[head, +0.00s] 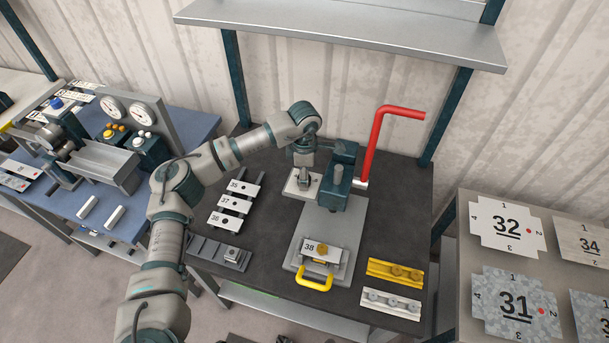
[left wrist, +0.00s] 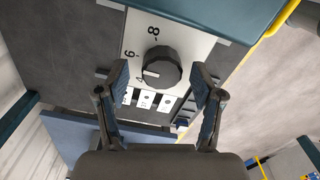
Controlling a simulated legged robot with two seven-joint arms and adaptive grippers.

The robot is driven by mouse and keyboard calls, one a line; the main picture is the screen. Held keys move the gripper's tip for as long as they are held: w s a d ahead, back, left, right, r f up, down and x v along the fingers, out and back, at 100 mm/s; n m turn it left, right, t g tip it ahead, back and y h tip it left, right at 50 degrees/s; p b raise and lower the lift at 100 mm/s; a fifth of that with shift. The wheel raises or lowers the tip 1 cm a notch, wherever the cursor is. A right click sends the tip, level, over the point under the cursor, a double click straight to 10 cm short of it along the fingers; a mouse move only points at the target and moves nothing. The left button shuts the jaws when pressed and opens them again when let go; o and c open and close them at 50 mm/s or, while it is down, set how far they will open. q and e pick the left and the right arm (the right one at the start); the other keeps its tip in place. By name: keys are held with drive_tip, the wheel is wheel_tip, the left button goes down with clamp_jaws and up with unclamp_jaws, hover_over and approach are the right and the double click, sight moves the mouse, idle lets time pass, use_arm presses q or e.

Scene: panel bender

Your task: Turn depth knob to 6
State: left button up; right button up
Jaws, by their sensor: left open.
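The depth knob (left wrist: 161,66) is a dark, ribbed round knob on a white dial plate (left wrist: 178,40) marked 4, 6 and 8 in the left wrist view. Its white pointer line is directed toward the 4. My left gripper (left wrist: 159,78) is open, with one finger on each side of the knob and visible gaps between. In the head view my left gripper (head: 303,166) is at the white dial plate (head: 294,187) on the teal bender (head: 338,175), and partly hides the knob. My right gripper is not in view.
Numbered plates (head: 236,201) lie left on the dark table. A plate marked 38 (head: 309,247) sits at the front by a yellow handle (head: 314,284). Yellow and white bars (head: 395,273) lie at right. A shelf (head: 350,30) hangs above.

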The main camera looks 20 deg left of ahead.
use_arm(q)
wheel_tip(320, 180, up, 11)
drive_tip(key=shift+w, duration=0.15)
drive_tip(key=shift+f, duration=0.1)
idle(0.5)
